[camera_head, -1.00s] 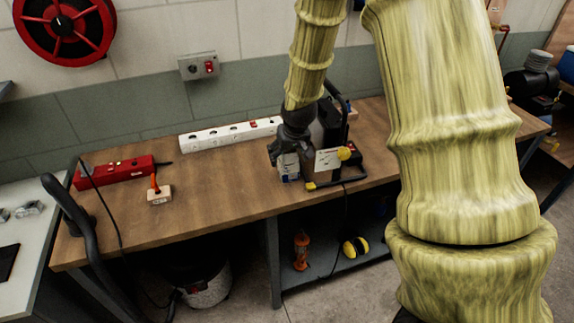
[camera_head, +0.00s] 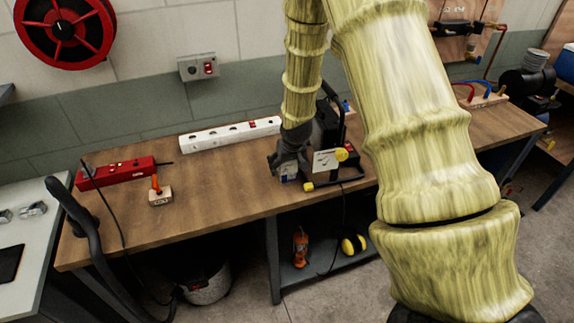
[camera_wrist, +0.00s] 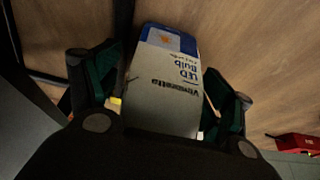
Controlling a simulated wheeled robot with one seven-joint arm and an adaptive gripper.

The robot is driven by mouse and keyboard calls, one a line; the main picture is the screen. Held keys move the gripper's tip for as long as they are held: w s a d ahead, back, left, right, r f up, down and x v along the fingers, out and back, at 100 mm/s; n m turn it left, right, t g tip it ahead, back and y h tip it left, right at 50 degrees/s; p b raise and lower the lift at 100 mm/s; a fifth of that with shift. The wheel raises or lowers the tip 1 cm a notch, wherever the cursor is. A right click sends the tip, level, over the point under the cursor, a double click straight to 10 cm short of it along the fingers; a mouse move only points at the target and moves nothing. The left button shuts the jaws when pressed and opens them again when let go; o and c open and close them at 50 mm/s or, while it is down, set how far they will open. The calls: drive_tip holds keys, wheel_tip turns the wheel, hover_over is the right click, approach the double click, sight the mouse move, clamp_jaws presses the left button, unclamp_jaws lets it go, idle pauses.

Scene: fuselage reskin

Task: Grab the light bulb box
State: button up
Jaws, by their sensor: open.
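The light bulb box (camera_wrist: 165,90) is white-grey with a blue end and the printed words "LED Bulb". In the wrist view it lies between the two open fingers of my gripper (camera_wrist: 160,100), with the lower end hidden by the gripper body. In the head view my gripper (camera_head: 285,168) is at the workbench, beside the black machine, and the box (camera_head: 290,174) is mostly hidden behind it. I cannot tell whether the fingers touch the box.
A black machine (camera_head: 328,128) with a yellow knob stands right beside my gripper on the wooden workbench (camera_head: 215,205). A white power strip (camera_head: 229,134) lies behind. The bench between is clear.

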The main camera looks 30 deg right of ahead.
drive_tip(key=shift+w+f, duration=0.15)
drive_tip(key=shift+f, duration=0.25)
drive_tip(key=c, duration=1.1)
drive_tip(key=shift+r, duration=0.1)
